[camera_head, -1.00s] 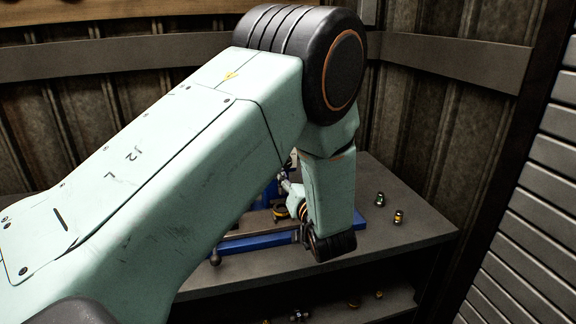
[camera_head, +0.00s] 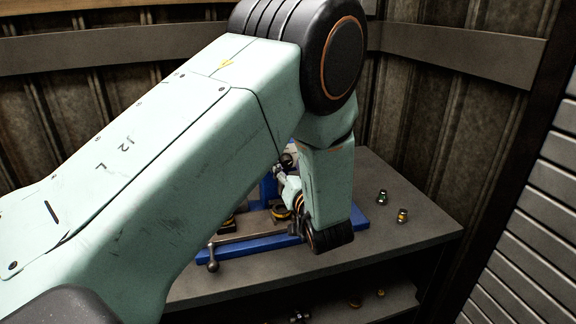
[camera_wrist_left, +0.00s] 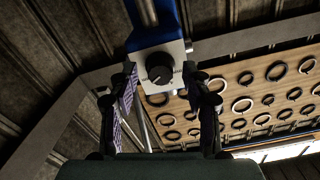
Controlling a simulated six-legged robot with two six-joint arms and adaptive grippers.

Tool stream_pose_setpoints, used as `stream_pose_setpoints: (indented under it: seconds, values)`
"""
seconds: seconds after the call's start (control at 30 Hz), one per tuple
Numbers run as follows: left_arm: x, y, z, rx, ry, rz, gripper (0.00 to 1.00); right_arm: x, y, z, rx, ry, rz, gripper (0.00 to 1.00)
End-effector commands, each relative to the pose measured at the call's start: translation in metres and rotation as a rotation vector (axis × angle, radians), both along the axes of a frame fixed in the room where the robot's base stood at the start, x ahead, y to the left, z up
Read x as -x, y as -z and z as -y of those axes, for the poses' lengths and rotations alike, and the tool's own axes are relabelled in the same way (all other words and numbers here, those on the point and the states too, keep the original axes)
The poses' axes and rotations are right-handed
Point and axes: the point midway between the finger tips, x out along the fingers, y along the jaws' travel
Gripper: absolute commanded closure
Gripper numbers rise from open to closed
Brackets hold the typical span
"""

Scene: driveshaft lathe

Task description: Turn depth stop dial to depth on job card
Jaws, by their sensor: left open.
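In the left wrist view, a round black dial (camera_wrist_left: 160,75) with a pale pointer mark sits on a light grey plate below a blue column. My left gripper (camera_wrist_left: 160,88) is open, with one finger on each side of the dial; I cannot tell whether either finger touches it. In the head view my left arm hides much of the blue-based machine (camera_head: 240,246), and the gripper is small and partly hidden by the arm beside it. The dial's scale is too small to read. No job card shows. My right gripper is out of view.
The machine stands on a dark grey bench (camera_head: 415,232) with a lever and ball handle (camera_head: 213,266) at its front. A board with many rings (camera_wrist_left: 240,105) shows in the wrist view.

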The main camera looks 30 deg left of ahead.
Motion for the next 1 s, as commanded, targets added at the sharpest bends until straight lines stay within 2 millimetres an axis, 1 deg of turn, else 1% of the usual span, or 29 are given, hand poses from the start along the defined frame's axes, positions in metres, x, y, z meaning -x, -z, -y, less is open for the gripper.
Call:
stream_pose_setpoints:
  seconds: [0.3,0.37,0.87,0.9,1.0]
  values:
    - [0.0016,0.0,0.0017,0.0,-0.001,0.0,0.51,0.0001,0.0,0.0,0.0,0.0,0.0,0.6]
    - [0.0016,0.0,0.0018,0.0,-0.001,0.0,0.56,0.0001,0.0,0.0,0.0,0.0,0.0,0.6]
    - [0.0006,-0.0002,0.0003,0.0,-0.001,0.001,0.98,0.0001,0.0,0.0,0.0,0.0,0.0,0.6]
    - [0.0005,-0.0002,0.0002,0.0,-0.001,0.001,1.0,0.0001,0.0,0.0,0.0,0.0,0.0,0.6]
    - [0.0,-0.0003,-0.0004,0.0,-0.001,0.001,1.0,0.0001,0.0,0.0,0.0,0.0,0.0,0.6]
